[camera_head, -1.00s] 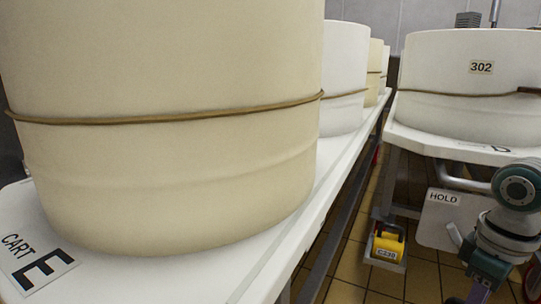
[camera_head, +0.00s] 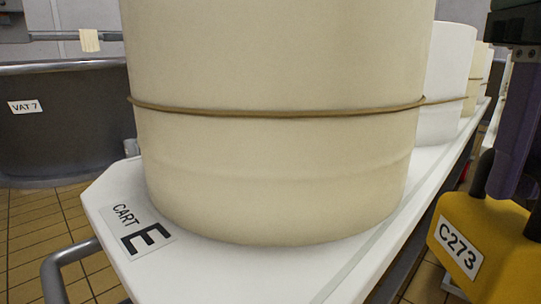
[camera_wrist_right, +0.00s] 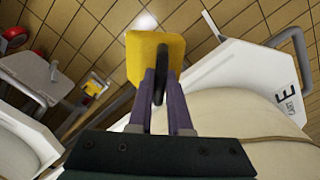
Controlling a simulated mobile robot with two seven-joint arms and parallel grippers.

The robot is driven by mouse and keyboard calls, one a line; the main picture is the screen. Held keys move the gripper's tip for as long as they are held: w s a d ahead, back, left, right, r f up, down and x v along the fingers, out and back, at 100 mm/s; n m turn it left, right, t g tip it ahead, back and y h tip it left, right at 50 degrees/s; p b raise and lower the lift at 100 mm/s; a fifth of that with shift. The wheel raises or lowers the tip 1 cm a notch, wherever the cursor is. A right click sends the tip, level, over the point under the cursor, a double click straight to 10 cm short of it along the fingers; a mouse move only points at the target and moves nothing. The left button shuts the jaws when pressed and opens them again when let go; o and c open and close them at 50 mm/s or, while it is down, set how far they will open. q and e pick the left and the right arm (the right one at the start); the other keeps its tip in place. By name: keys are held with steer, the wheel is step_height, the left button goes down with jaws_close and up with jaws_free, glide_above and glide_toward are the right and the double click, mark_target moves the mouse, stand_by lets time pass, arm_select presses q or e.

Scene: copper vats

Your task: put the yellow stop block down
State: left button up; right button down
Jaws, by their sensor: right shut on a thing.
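The yellow stop block (camera_head: 470,245), labelled C273, is at the lower right of the head view, partly cut off by the frame edge. My right gripper (camera_head: 508,185) has purple fingers shut on its black handle. In the right wrist view the block (camera_wrist_right: 153,55) hangs beyond the fingertips (camera_wrist_right: 161,85), with tiled floor behind it and a white cart close by. It appears held clear of the floor; its exact height I cannot tell. My left gripper is not in view.
Cart E (camera_head: 125,265) carries a large cream drum (camera_head: 270,170) and stands just left of the block. Dark Vat 7 (camera_head: 60,120) is at the far left. Another small yellow block (camera_wrist_right: 94,88) sits by a cart at the wrist view's left. Tiled floor (camera_wrist_right: 95,15) lies open.

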steer(key=a+n, duration=0.1)
steer(key=a, duration=0.2)
steer(key=shift+a, duration=0.35)
steer(key=s+r+p, duration=0.2)
steer(key=r+p, duration=4.4)
steer(key=p, duration=0.1)
steer(key=s+r+p, duration=0.3)
steer(key=r+p, duration=4.4)
steer(key=p, duration=0.1)
steer(key=shift+s, duration=0.35)
